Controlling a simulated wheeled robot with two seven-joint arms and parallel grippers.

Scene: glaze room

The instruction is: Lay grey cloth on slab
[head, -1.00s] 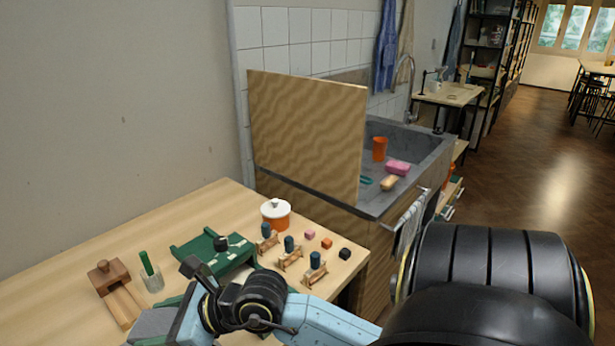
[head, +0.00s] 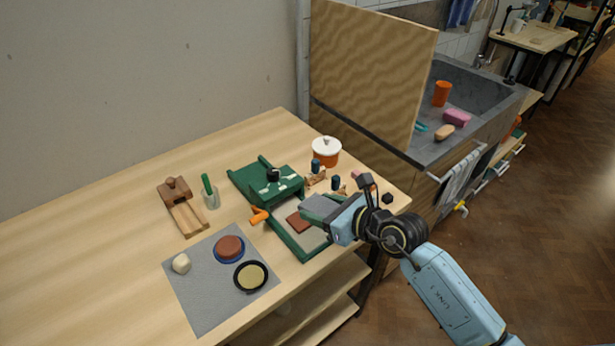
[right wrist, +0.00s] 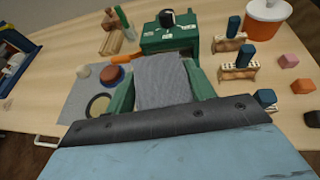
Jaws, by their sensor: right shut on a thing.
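The grey cloth (head: 318,205) is gripped by my right gripper (head: 334,213), which is shut on its near edge. It is over the green-railed bed (head: 283,238) of the press. The reddish-brown slab (head: 298,222) lies on that bed, partly covered from view by the cloth and gripper. In the right wrist view the cloth (right wrist: 165,80) stretches forward from the gripper between the green rails and hides the slab. I cannot tell whether the cloth touches the slab. My left gripper is not in view.
The green press body (head: 268,185) with a black knob stands behind the bed, an orange handle (head: 259,215) at its left. A grey mat (head: 210,305) holds round items. Small stamps and an orange pot (head: 326,152) stand at the back right. The table's left is clear.

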